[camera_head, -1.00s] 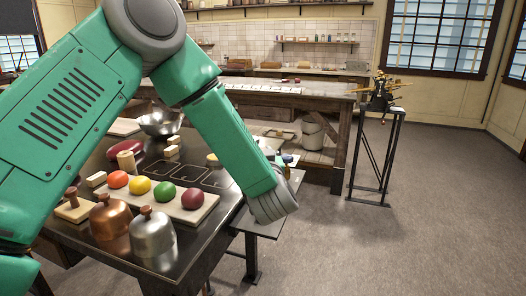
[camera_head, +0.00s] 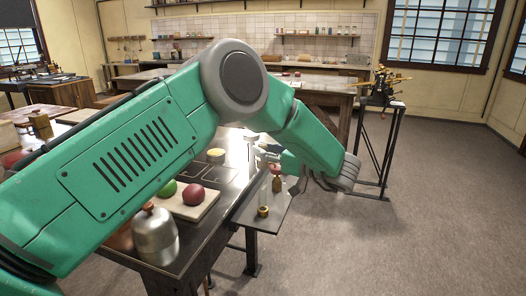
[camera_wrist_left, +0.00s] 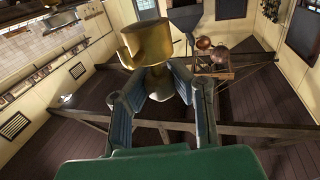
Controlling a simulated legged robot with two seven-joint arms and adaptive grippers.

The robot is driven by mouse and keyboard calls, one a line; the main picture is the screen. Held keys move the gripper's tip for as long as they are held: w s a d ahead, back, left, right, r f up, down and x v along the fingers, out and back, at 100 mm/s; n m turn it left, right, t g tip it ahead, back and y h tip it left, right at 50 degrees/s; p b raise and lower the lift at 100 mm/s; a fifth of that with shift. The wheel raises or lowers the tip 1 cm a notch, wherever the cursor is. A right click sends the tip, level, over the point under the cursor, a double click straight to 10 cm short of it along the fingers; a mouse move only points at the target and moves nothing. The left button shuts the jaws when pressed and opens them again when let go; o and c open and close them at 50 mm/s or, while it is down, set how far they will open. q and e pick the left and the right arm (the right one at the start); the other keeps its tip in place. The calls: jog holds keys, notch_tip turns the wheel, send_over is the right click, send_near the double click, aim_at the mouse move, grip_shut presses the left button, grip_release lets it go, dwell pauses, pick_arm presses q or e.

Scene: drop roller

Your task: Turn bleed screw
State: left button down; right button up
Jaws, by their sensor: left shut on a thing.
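A brass-coloured knob-like piece (camera_wrist_left: 148,42) with a narrower stem sits between the fingers of my left gripper (camera_wrist_left: 157,88) in the left wrist view. The gripper is shut on it at the stem. I cannot tell for certain whether this is the bleed screw. In the head view my left arm bends down over the bench, and the gripper (camera_head: 273,160) is small and partly hidden at the bench's right edge. A small brass piece (camera_head: 263,211) stands on a grey side shelf (camera_head: 266,222) below it. My right gripper is not in view.
A black stand (camera_head: 385,140) is farther right. The floor at right is clear.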

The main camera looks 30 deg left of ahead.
pick_arm(q)
jog(key=shift+d+f+n+g, duration=0.15)
jog(key=shift+n+g, duration=0.1)
jog(key=shift+g, duration=0.25)
jog(key=shift+a+f+n+g, duration=0.15)
jog(key=shift+n+g, duration=0.1)
jog(key=shift+g, duration=0.25)
jog(key=shift+d, duration=0.1)
jog(key=c, duration=1.4)
grip_release()
jog(key=shift+o, duration=0.3)
jog(key=shift+w, duration=0.15)
jog(key=shift+r, duration=0.15)
